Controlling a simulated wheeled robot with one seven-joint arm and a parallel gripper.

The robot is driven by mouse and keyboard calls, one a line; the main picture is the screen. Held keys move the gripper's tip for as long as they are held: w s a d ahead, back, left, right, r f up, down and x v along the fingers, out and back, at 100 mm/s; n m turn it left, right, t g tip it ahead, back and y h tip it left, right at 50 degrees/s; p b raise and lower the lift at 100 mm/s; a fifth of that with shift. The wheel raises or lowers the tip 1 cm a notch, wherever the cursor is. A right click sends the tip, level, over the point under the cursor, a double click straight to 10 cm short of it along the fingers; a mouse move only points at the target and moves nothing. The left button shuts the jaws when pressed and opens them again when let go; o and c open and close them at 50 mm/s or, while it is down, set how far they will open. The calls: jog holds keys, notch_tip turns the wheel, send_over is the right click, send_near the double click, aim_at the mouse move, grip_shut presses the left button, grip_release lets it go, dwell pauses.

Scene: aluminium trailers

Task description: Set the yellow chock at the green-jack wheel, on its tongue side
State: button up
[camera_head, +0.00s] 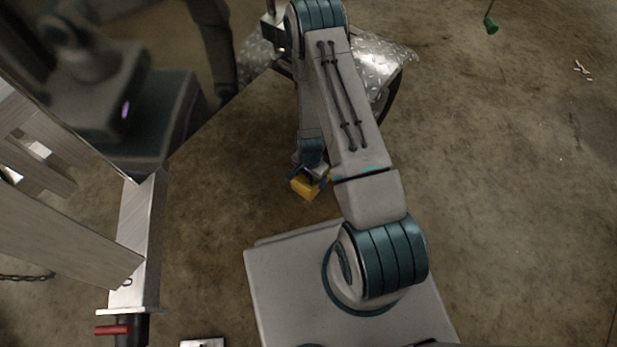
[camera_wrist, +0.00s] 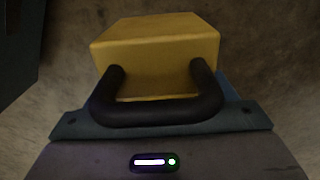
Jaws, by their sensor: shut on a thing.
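My gripper (camera_head: 313,171) is shut on the yellow chock (camera_head: 303,188), which hangs below it in the head view. In the wrist view the yellow chock (camera_wrist: 155,55) fills the upper middle, behind a dark curved bar on my wrist; the fingertips are hidden there. Beyond my arm, a dark tyre edge (camera_head: 391,96) shows under a diamond-plate fender (camera_head: 392,62). My arm covers much of that wheel. A small green piece (camera_head: 491,27) on a thin rod shows at the top right; I cannot tell whether it belongs to the green jack.
A trailer frame with an aluminium beam (camera_head: 137,235) and a red-handled jack (camera_head: 112,330) stands at the left. The concrete floor (camera_head: 510,190) at the right is clear except small pale debris (camera_head: 582,68).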

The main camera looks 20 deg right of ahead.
jog(key=f+b, duration=0.1)
jog(key=f, duration=0.1)
jog(key=f+b, duration=0.1)
jog(key=f, duration=0.1)
jog(key=w+f+b, duration=0.1)
jog(key=f, duration=0.1)
jog(key=shift+f, duration=0.2)
notch_tip(320, 180, down, 4)
jog(key=shift+s+r+b, duration=0.1)
jog(key=shift+r+b, duration=0.05)
jog(key=shift+b, duration=1)
jog(key=shift+r, duration=0.1)
jog(key=o, duration=1.4)
notch_tip(320, 180, up, 12)
jog(key=p, duration=0.5)
